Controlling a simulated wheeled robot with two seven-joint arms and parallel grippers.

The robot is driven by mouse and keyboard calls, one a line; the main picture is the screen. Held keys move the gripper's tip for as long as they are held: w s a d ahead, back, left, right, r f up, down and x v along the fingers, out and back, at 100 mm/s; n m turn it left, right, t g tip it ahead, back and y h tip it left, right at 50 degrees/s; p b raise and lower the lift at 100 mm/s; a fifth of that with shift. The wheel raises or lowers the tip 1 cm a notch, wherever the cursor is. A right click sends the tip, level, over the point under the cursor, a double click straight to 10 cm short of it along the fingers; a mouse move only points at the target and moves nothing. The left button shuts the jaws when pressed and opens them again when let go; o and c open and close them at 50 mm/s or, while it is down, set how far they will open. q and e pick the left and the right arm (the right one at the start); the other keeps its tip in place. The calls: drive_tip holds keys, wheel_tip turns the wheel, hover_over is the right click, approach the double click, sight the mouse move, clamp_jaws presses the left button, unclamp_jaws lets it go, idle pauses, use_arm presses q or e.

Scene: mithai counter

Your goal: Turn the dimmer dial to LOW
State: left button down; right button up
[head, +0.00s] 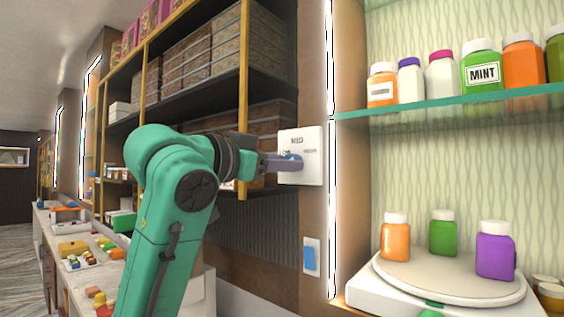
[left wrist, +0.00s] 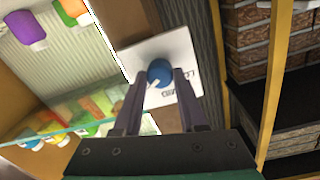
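The dimmer's white plate (head: 313,172) is on the brown wall panel, with MED printed at its top and a label on either side. Its round blue dial shows between my fingers in the left wrist view (left wrist: 160,71). A small white mark on the dial points to the lower left there, away from the LOW label. My left gripper (head: 290,163) faces the plate straight on, its two fingertips (left wrist: 161,78) closed in on opposite sides of the dial. In the head view the gripper hides part of the dial. My right gripper is not in view.
A blue rocker switch (head: 309,257) sits on the wall below the plate. To the right are a glass shelf (head: 450,108) with several jars and a round turntable (head: 400,270) with three jars. Shelves with boxes (head: 185,70) stand close behind my left arm.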

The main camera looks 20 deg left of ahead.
use_arm(q)
drive_tip(key=shift+n, duration=0.3)
drive_tip(key=n+b, duration=0.2)
drive_tip(key=n, duration=1)
drive_tip(key=n+y+b, duration=0.1)
drive_tip(key=n+b, duration=0.2)
drive_tip(key=n, duration=0.9)
drive_tip(key=shift+d+t, duration=0.1)
drive_tip(key=shift+t, duration=0.3)
drive_tip(key=shift+f, duration=0.1)
drive_tip(key=shift+c, duration=2.3)
unclamp_jaws()
